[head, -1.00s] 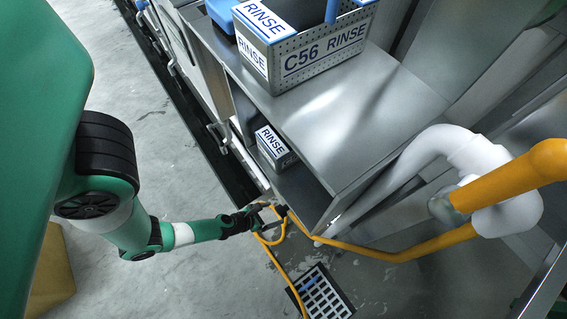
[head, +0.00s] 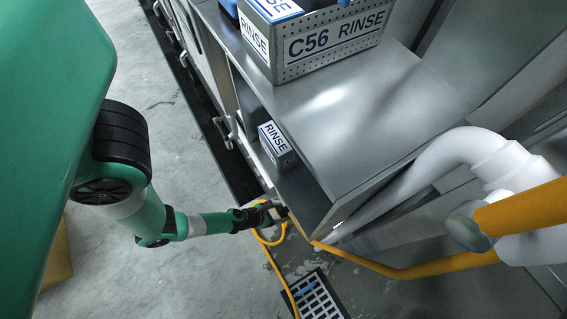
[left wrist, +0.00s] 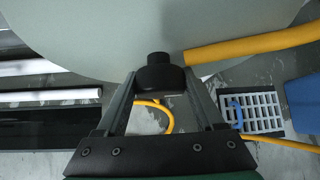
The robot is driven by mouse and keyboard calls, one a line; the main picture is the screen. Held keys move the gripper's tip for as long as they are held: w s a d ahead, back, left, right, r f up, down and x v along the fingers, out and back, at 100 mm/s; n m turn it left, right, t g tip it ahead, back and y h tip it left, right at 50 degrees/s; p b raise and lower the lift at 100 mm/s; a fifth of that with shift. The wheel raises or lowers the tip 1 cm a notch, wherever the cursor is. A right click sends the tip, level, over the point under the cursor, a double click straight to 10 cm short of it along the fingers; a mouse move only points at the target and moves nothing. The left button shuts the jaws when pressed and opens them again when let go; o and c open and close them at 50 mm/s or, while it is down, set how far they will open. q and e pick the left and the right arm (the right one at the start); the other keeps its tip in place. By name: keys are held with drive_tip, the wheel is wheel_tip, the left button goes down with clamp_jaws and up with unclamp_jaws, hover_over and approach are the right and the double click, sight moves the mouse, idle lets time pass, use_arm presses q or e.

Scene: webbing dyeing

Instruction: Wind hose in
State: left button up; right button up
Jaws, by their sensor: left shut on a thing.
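My left gripper (head: 278,212) is low at the corner of the steel bench. In the left wrist view its fingers (left wrist: 160,84) are closed around a black round knob (left wrist: 159,66). The knob stands in front of a large pale grey disc-like surface (left wrist: 95,35), which I cannot clearly identify. The yellow hose (head: 284,273) makes a loose loop below the gripper and runs down over the floor. A yellow length (left wrist: 245,46) also shows right of the knob in the wrist view. My right gripper is not in view.
A floor grate (head: 316,299) lies below the gripper. The steel bench (head: 355,115) carries a perforated "C56 RINSE" bin (head: 325,47). A smaller RINSE box (head: 277,142) sits on the shelf. White pipe (head: 430,165) and thick yellow pipe (head: 520,207) stand right. Floor at left is open.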

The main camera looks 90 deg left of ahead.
use_arm(q)
drive_tip(key=shift+c, duration=0.9)
drive_tip(key=shift+d+f+m+y+b, duration=0.1)
drive_tip(key=shift+d+m+y+b, duration=0.05)
drive_tip(key=shift+m+y+b, duration=0.15)
drive_tip(key=shift+m+g+y, duration=0.5)
drive_tip(key=shift+g+y, duration=0.1)
drive_tip(key=shift+y, duration=0.3)
drive_tip(key=shift+m+g+y, duration=0.3)
drive_tip(key=shift+y, duration=0.4)
drive_tip(key=o, duration=1.3)
drive_tip(key=shift+w+p, duration=0.1)
drive_tip(key=shift+p, duration=0.2)
drive_tip(key=shift+o, duration=0.2)
